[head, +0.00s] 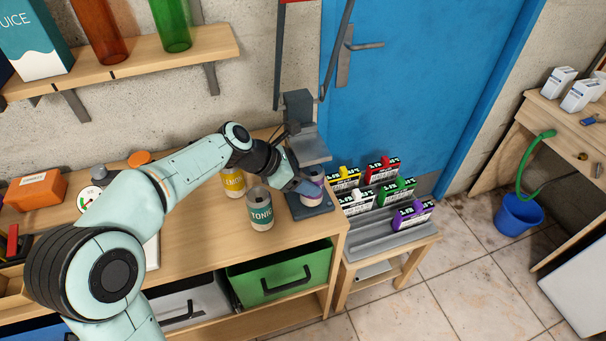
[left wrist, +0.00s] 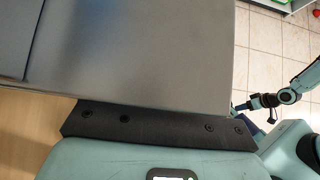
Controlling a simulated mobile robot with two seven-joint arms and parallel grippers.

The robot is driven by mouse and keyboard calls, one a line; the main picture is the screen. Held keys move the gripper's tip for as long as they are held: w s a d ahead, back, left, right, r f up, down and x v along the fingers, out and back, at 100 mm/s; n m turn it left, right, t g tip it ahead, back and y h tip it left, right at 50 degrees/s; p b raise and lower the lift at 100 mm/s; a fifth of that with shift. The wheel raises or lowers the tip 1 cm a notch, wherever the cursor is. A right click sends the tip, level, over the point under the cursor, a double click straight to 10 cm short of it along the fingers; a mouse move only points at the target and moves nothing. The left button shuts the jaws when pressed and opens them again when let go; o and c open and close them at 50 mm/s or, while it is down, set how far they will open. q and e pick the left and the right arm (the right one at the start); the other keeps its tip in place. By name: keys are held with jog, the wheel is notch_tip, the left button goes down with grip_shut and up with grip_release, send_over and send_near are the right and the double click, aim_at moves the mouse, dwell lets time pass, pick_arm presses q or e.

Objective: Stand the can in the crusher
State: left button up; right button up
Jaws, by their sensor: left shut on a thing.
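A white and purple can (head: 314,189) is at the crusher (head: 314,149), low over its dark base plate (head: 311,211) and under the grey press block. My left gripper (head: 308,187) reaches in from the left and is shut on this can. The fingers hide part of the can, and I cannot tell whether its bottom touches the base. In the left wrist view a grey metal surface (left wrist: 140,60) fills most of the picture and hides the fingers and can. My right arm shows small there; its gripper (left wrist: 240,107) is partly hidden.
A tonic can (head: 260,212) and a yellow lemon can (head: 233,184) stand on the workbench just left of the crusher. A grey rack (head: 385,236) with several coloured boxes stands right of the bench. An open green drawer (head: 283,277) is below.

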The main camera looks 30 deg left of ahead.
pick_arm(q)
jog(key=shift+w+a, duration=0.5)
jog(key=shift+a, duration=0.1)
jog(key=shift+f, duration=0.4)
jog(key=o, duration=1.1)
jog(key=shift+f, duration=0.15)
